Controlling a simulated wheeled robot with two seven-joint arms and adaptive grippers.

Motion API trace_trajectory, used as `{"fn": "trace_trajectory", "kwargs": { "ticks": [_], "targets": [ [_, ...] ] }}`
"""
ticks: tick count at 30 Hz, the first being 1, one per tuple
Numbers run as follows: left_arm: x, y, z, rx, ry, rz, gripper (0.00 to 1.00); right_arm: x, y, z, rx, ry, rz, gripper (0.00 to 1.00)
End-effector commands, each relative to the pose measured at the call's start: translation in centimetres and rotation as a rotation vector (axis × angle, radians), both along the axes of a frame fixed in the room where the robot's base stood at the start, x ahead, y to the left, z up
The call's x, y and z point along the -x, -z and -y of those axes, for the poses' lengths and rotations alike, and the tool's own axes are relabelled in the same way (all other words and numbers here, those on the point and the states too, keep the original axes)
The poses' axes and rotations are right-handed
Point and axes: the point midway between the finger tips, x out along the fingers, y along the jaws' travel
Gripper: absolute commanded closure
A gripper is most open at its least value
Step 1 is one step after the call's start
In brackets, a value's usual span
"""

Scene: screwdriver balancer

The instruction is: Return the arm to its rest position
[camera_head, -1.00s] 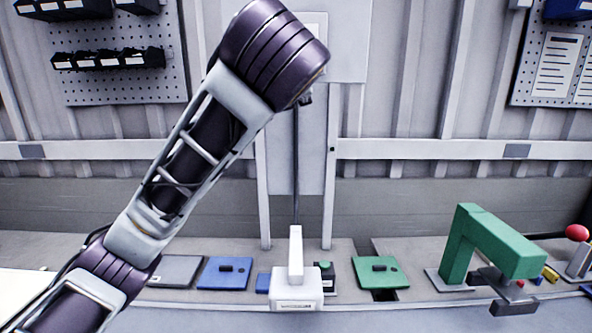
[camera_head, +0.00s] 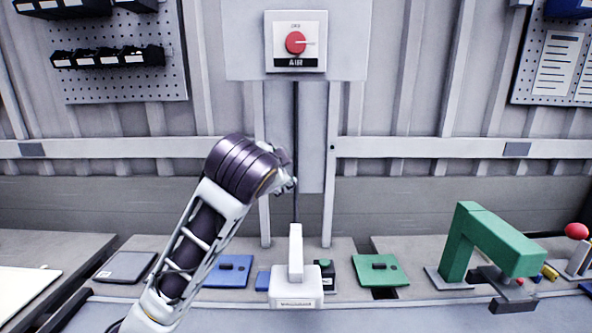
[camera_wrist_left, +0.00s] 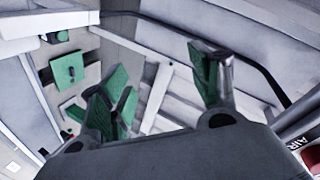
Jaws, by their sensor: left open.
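My left arm (camera_head: 205,235) rises from the bottom left in the head view. Its purple wrist is left of the dark vertical cable below the air switch. My left gripper (camera_wrist_left: 160,88) shows in the wrist view with its two green-padded fingers apart and nothing between them. In the head view the gripper is mostly hidden behind the wrist. The air switch (camera_head: 295,42) on the wall has a red round knob with a pale pointer lying to the right. Its red knob also shows at the bottom right of the wrist view (camera_wrist_left: 313,156). My right gripper is not in view.
On the bench are a grey plate (camera_head: 125,267), a blue plate (camera_head: 228,271), a white upright device (camera_head: 296,284), a green-button box (camera_head: 326,273) and a green plate (camera_head: 377,270). A green angled stand (camera_head: 495,243) is at the right. Bins and pegboards hang on the wall.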

Motion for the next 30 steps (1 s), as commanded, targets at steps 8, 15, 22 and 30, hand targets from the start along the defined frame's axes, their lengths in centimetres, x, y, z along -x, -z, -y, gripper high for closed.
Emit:
{"fn": "trace_trajectory", "kwargs": {
  "ticks": [8,15,22,30],
  "targets": [
    [0.0,6.0,-1.3,0.083,-0.023,-0.101,0.38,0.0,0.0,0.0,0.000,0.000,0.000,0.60],
    [0.5,10.9,-2.5,0.150,-0.051,-0.183,0.38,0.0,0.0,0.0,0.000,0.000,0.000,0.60],
    [1.4,15.6,-3.7,0.210,-0.086,-0.260,0.38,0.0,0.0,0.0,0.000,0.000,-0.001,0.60],
    [2.9,20.8,-5.2,0.277,-0.136,-0.348,0.38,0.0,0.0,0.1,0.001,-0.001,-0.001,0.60]
  ]
}}
